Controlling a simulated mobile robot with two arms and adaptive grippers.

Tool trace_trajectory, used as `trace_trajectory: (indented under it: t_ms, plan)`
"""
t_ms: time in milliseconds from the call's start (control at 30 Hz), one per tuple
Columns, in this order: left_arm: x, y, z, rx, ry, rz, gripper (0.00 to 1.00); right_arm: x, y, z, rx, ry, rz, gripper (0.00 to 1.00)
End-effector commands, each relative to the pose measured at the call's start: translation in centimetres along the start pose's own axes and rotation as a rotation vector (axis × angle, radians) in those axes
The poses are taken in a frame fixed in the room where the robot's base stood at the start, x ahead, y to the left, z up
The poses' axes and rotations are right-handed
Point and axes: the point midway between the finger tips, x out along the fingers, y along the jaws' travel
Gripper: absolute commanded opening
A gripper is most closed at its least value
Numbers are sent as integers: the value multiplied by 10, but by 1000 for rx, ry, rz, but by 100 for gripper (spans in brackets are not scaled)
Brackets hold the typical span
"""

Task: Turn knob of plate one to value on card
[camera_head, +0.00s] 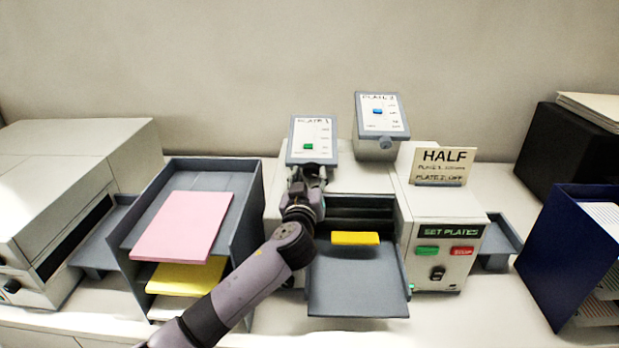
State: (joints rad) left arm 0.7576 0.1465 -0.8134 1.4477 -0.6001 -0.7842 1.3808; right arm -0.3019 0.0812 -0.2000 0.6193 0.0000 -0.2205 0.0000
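The plate 1 panel (312,138) stands upright on top of the machine, a white face in a grey frame with a green marker. Its knob is hidden behind my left gripper (311,172), which reaches up to the panel's lower edge. I cannot tell whether its fingers are open or shut, or whether they touch the knob. The plate 2 panel (379,112) stands to the right with a blue marker, and its round grey knob (385,142) shows below. The card (442,165) reads "HALF" with smaller lines for plate 1 and plate 2. My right gripper is out of view.
The machine's front (446,236) has green and red buttons and a black switch. A grey tray (356,285) juts out below a yellow block (355,238). A rack (190,172) with pink and yellow paper stands left; a blue holder (562,255) stands right.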

Motion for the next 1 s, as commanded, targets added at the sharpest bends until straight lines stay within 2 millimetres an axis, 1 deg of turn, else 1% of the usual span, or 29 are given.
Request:
trace_trajectory:
  t_ms: [67, 500, 633, 733, 867, 1000]
  plan:
    - [0, 0, 0, 0, 0, 0, 34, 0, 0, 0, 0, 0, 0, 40]
    - [0, 0, 0, 0, 0, 0, 5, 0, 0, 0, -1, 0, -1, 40]
    - [0, 0, 1, 3, 0, -1, 5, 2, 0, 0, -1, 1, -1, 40]
    - [0, 0, 2, 16, 0, -6, 5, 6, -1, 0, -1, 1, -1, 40]
    - [0, 0, 5, 54, 0, -19, 5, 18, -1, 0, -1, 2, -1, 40]
    - [0, 1, 5, 128, 1, -45, 5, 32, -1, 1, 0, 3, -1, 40]
